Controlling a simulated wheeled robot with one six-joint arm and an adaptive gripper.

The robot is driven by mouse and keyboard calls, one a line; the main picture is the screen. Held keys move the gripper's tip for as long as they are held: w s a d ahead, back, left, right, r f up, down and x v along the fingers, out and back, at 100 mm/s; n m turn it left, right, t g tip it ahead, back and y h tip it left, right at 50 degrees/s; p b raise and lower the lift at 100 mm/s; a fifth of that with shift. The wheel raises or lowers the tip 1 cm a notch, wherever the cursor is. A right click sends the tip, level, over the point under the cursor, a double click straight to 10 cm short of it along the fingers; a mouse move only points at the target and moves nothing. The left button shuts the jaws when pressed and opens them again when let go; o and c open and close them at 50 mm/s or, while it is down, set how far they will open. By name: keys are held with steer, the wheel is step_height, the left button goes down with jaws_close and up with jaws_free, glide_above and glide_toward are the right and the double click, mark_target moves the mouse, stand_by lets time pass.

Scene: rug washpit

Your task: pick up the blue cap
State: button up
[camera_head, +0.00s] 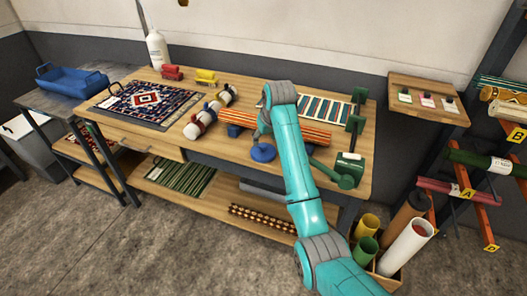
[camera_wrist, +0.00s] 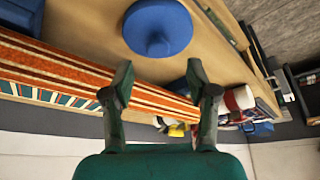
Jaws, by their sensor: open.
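The blue cap (camera_head: 263,153) is a round disc near the front edge of the wooden table (camera_head: 140,128), in front of the striped orange roll (camera_head: 300,130). In the wrist view the blue cap (camera_wrist: 157,27) is at the top centre, with a stem-like part toward my gripper. My gripper (camera_wrist: 160,80) is open with nothing between its fingers. Its fingertips are apart from the cap, and the striped roll (camera_wrist: 65,75) passes behind the fingers. In the head view my arm largely hides my gripper.
A strapped roll bundle (camera_head: 210,112) lies left of the cap. A green clamp-like tool (camera_head: 345,172) stands to its right. A patterned rug (camera_head: 147,101) lies on the left of the table. A bin of rolls (camera_head: 392,270) stands on the floor at right.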

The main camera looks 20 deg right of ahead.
mark_target(264, 146)
steer(key=x, duration=0.5)
steer(key=shift+d, duration=0.15)
steer(key=c, duration=1)
